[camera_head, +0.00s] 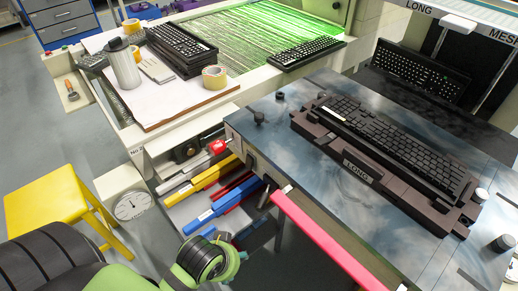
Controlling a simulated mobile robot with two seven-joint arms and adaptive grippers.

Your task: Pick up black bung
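Small black bung-like pieces sit on the grey worktable. One black piece (259,117) stands near the table's left corner, and a second black piece (280,96) is just behind it. A larger black round piece (502,243) is at the right, near a white-topped piece (482,195). I cannot tell which of these is the bung named in the task. A green and black arm of mine shows at the bottom left, below and apart from the table. I see no gripper fingers on it. My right gripper is not in view.
A pink-red bar (325,240) runs along the table's front. A yellow stool (50,203) stands at left. A bench behind holds stacked keyboards (180,48) and tape rolls.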

